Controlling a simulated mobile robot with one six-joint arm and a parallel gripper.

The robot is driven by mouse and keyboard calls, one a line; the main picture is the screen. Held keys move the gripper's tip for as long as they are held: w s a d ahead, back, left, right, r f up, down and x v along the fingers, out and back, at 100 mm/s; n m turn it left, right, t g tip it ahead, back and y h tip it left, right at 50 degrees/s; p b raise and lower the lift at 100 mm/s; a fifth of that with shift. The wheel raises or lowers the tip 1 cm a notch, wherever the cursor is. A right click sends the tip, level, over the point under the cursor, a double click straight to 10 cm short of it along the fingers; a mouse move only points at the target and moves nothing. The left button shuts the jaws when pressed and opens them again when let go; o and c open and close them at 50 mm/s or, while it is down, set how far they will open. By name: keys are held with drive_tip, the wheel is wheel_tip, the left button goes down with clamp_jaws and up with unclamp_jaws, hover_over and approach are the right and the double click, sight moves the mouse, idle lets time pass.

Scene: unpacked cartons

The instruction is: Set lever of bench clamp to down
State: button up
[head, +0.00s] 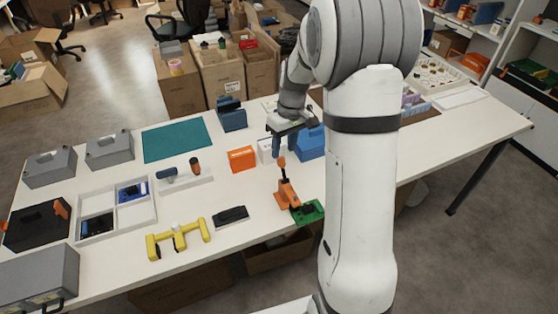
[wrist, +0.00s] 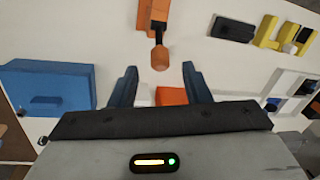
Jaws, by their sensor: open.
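The orange bench clamp (head: 287,193) stands on the white table, beside a green board (head: 308,212). Its lever (head: 282,163) has a black rod and an orange-brown knob, and it points upward in the head view. In the wrist view the clamp body (wrist: 158,18) is at the top edge, with the lever knob (wrist: 159,59) towards me. My gripper (head: 283,148) is above the table, just behind the lever. In the wrist view my gripper (wrist: 160,72) is open and empty. The knob appears between and slightly beyond the fingertips, with no visible contact.
A blue box (head: 312,146) stands close to the right of my gripper, and an orange box (head: 242,158) to its left. A black device (head: 231,215) and a yellow fixture (head: 180,239) lie left of the clamp. Bare table lies between the orange box and the black device.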

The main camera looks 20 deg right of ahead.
sight(282, 160)
drive_tip(key=f, duration=0.5)
drive_tip(key=a+f, duration=0.1)
drive_tip(key=f, duration=0.1)
drive_tip(key=shift+s+a+f+p, duration=0.1)
drive_tip(key=shift+s+f+p, duration=0.05)
drive_tip(key=shift+f+p, duration=0.2)
clamp_jaws()
